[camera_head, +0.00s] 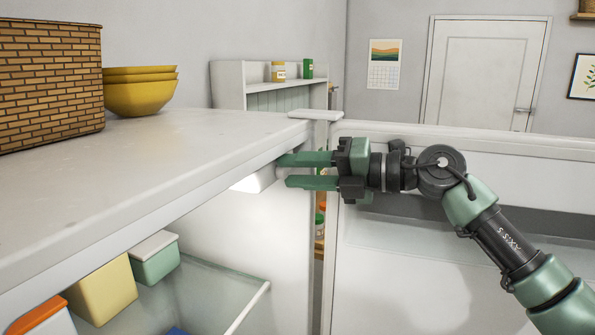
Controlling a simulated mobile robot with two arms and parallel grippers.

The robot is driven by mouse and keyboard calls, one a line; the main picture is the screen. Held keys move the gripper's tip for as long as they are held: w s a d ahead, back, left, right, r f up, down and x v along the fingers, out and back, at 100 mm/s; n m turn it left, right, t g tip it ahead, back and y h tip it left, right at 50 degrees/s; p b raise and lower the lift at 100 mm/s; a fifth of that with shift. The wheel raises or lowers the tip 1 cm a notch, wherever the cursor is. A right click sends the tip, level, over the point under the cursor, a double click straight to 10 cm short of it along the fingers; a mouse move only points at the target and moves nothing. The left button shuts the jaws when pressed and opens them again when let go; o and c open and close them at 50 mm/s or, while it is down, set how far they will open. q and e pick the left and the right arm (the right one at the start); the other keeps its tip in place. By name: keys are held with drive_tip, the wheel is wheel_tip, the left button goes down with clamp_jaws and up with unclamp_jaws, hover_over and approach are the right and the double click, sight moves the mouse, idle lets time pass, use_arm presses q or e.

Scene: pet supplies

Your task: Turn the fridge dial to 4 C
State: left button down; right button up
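The fridge (130,160) stands open at the left, seen from above its white top. A white, brightly lit housing (254,181) hangs under the front right of that top. My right gripper (284,171) is at the right end of this housing, its two green fingers pointing left, one above the other, with a gap between them. A small pale piece shows at the fingertips; it may be the dial, but I cannot tell whether the fingers touch it. No dial marks or temperature reading can be made out. My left gripper is not in view.
A brick-patterned basket (50,85) and stacked yellow bowls (140,97) stand on the fridge top. The open white door (400,290) is below my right arm. A shelf (262,84) stands behind.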

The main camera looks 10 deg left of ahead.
drive_tip(key=shift+d, duration=0.25)
drive_tip(key=s+d+b, duration=0.1)
drive_tip(key=d+b, duration=0.2)
drive_tip(key=d, duration=0.4)
drive_tip(key=shift+r, duration=0.4)
drive_tip(key=shift+d+f, duration=0.1)
